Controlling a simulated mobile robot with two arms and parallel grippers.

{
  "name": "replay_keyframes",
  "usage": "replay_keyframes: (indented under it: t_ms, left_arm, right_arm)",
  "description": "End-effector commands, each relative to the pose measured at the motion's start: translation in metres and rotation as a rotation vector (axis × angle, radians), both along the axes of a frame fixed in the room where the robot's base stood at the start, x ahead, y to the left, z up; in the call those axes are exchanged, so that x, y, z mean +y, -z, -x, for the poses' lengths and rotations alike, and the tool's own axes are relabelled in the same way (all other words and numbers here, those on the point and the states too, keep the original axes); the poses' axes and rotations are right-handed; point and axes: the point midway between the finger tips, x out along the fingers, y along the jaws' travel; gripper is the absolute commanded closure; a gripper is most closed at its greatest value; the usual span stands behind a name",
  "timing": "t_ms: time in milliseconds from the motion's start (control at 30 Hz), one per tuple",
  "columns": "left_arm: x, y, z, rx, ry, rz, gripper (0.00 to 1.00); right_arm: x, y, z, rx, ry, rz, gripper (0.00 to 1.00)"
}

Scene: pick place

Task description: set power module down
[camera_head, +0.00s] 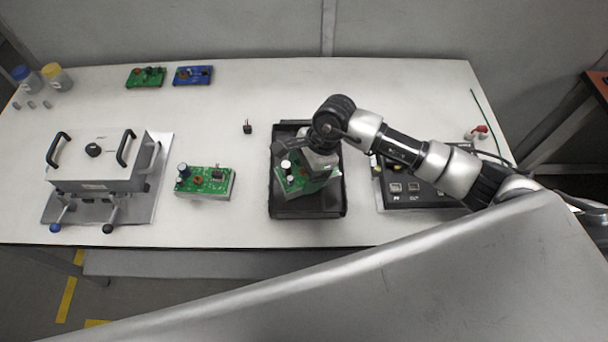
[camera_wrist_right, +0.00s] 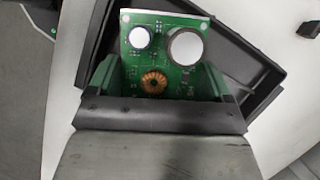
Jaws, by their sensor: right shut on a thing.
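The power module is a green circuit board (camera_head: 292,183) with white-topped cylinders and a copper coil. My right gripper (camera_head: 308,168) is shut on it, over the black tray (camera_head: 308,210). In the right wrist view the board (camera_wrist_right: 178,75) stands out between the gripper's fingers (camera_wrist_right: 158,95), with the tray's black wall (camera_wrist_right: 262,95) behind it. The gripper hides part of the board and tray. I cannot tell whether the board touches the tray floor. My left gripper is not in view.
Another green board (camera_head: 205,182) lies left of the tray, beside a metal box with black handles (camera_head: 97,165). Green (camera_head: 146,77) and blue (camera_head: 193,75) boards lie at the back. A black panel (camera_head: 410,192) is right of the tray. A small black part (camera_head: 248,128) lies behind.

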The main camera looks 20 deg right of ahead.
Motion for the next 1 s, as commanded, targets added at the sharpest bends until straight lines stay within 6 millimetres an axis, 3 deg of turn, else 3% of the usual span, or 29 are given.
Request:
replay_keyframes:
  t_ms: [233,633,667,700,767,1000]
  left_arm:
    - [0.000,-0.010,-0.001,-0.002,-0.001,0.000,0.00]
    - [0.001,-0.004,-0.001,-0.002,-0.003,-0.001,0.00]
    - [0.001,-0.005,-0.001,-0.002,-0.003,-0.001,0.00]
    - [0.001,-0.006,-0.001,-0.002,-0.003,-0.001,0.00]
    - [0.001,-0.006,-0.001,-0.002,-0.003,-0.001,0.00]
    - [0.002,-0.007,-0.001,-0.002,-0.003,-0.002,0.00]
  right_arm:
    - [0.001,0.031,0.001,0.003,0.001,-0.001,0.53]
    - [0.001,0.038,0.001,0.000,0.000,0.000,0.53]
    - [0.000,0.037,0.001,0.001,0.000,0.000,0.15]
    - [0.000,0.037,0.001,0.001,0.001,0.000,0.09]
    - [0.000,0.037,0.001,0.001,0.001,0.000,0.00]
    - [0.000,0.036,0.001,0.002,0.000,0.000,0.00]
